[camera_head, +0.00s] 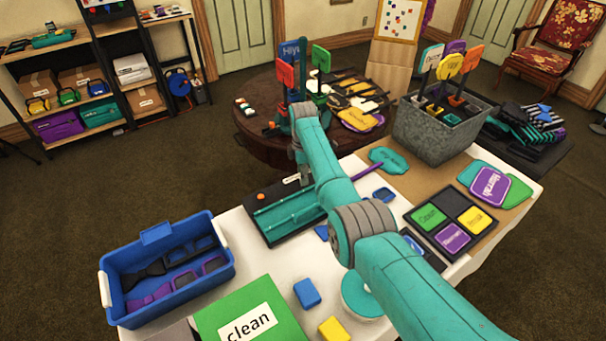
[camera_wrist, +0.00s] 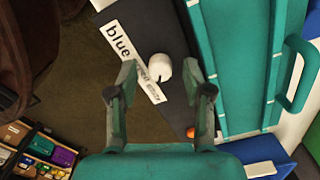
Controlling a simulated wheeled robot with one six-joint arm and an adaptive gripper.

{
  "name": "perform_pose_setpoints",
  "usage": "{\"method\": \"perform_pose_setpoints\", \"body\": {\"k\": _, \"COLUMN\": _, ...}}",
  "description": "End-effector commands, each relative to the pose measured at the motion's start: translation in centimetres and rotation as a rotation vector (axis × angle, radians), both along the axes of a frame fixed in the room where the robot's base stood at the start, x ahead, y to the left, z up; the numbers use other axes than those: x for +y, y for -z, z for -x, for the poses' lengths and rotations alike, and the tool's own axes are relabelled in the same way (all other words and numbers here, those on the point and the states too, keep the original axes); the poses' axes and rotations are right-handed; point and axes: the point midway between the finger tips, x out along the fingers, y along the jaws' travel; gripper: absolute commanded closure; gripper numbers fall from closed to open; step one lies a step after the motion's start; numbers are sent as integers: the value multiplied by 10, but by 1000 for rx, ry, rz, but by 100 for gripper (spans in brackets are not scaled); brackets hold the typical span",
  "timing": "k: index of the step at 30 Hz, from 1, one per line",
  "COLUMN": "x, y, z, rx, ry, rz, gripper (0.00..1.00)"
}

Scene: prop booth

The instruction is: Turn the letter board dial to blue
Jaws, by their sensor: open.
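The dial is a small white round knob (camera_wrist: 160,66) on a dark grey panel (camera_wrist: 172,110) in the wrist view. A white label strip (camera_wrist: 122,45) runs beside and partly under it; "blue" is readable at its upper left end, and the other words are too small to read. My gripper (camera_wrist: 159,76) is open, with one finger on each side of the knob and a visible gap on both sides. How far the fingertips are above the panel is unclear. In the head view, the dark and teal board (camera_head: 284,217) lies on the white table, its dial hidden by my arm.
An orange button (camera_wrist: 191,132) sits on the panel near my right finger. A teal handle (camera_wrist: 297,75) rises right of it. On the table are a blue bin (camera_head: 165,262), a green "clean" card (camera_head: 228,305) and a metal planter (camera_head: 437,135). A round brown table (camera_head: 262,146) stands behind.

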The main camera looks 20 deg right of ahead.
Motion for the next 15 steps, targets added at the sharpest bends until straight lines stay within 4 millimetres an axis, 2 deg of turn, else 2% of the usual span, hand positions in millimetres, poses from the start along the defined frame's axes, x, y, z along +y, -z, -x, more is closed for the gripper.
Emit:
{"method": "perform_pose_setpoints", "body": {"k": 11, "x": 0, "y": 5, "z": 0, "rx": -1, "ry": 0, "rz": 0, "gripper": 50}}
{"method": "perform_pose_setpoints", "body": {"k": 15, "x": 0, "y": 5, "z": 0, "rx": -1, "ry": 0, "rz": 0, "gripper": 84}}
